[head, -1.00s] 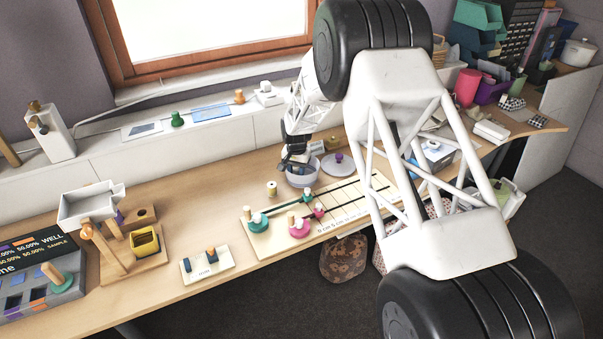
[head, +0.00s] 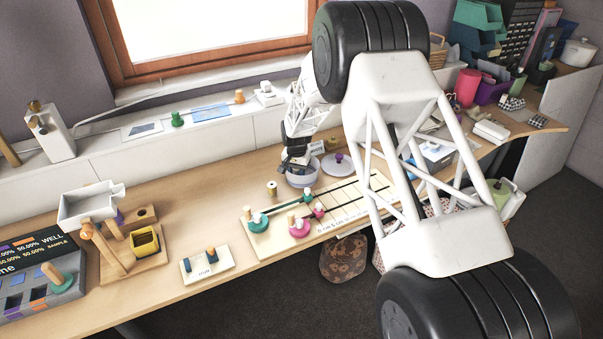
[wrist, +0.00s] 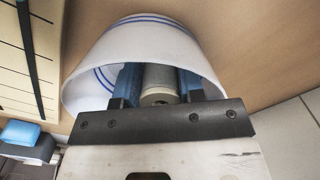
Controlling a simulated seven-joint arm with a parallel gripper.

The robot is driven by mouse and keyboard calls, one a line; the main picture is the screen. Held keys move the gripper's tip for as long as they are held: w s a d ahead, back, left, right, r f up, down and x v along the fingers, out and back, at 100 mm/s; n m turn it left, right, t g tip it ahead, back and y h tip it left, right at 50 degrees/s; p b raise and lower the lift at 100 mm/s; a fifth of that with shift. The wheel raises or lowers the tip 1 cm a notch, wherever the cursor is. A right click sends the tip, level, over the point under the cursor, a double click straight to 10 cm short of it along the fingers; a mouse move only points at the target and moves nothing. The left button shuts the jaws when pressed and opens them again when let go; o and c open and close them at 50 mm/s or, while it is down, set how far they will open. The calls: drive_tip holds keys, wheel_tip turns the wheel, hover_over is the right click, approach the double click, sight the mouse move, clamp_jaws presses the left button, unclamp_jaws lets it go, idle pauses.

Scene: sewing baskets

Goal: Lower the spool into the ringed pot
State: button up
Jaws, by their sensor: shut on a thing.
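The ringed pot (head: 303,178) stands on the table near the window sill. In the wrist view the pot (wrist: 210,52) is a white bowl with blue rings, its open mouth around my fingertips. My gripper (head: 296,164) is over the pot's mouth in the head view. In the wrist view its blue fingers (wrist: 158,84) are shut on a pale grey spool (wrist: 160,80). The spool is between the fingers, within the pot's rim. Its far end is hidden, so I cannot tell whether it touches the pot's bottom.
A small wooden spool (head: 271,189) stands left of the pot. A round lid with a purple knob (head: 338,161) lies to its right. A board with coloured pegs (head: 320,212) lies in front. Bare table (head: 215,195) extends left.

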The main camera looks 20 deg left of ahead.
drive_tip(key=shift+f, duration=0.6)
idle(0.6)
drive_tip(key=o, duration=1)
drive_tip(key=shift+r, duration=3.95)
